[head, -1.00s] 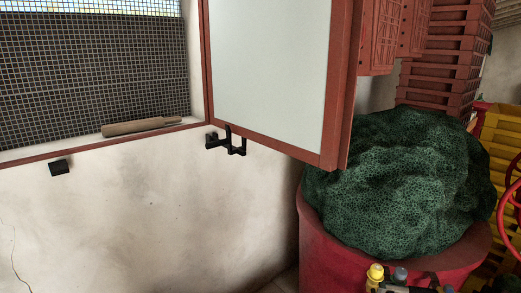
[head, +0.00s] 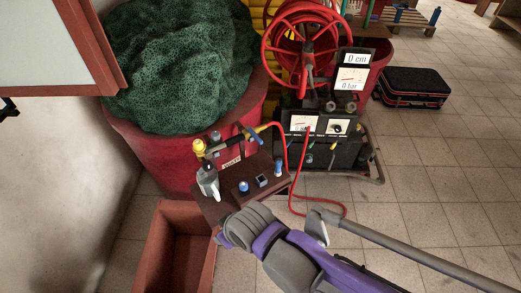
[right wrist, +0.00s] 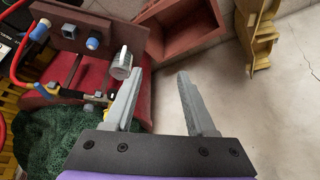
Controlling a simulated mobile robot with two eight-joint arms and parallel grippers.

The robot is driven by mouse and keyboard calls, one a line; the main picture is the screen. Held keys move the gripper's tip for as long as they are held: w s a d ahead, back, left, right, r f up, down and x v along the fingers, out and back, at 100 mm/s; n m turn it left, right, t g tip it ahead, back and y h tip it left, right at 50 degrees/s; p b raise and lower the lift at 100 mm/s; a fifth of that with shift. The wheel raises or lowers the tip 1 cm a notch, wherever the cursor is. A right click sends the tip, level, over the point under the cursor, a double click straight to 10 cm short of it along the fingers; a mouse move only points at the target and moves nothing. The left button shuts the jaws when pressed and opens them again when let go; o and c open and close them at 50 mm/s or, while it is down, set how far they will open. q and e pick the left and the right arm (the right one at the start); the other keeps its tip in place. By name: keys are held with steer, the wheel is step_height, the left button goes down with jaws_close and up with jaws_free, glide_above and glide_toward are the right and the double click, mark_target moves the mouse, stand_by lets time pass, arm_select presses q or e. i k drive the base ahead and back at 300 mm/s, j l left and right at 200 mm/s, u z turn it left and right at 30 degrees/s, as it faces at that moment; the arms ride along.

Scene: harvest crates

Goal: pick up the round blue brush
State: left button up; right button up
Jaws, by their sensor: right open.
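I cannot make out a round blue brush for certain in either view. Small blue round fittings, one in the head view (head: 243,187) and one in the right wrist view (right wrist: 92,43), sit on a dark red-brown board (head: 268,187). My right gripper (right wrist: 161,80) is open, with nothing between its two grey fingers. A white-grey cylindrical piece (right wrist: 121,64) shows by its left finger. In the head view my purple right arm comes in from the lower right, and the fingers are hard to make out. My left gripper is not in view.
A red tub (head: 160,160) heaped with dark green netting (head: 180,65) stands behind the board. A red-brown crate (head: 157,240) lies below it. A black unit with a red hose reel (head: 300,50) stands behind right. A black case (head: 412,87) is on otherwise open tiled floor.

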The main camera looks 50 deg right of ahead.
mark_target(278, 171)
steer(key=z, duration=1.85)
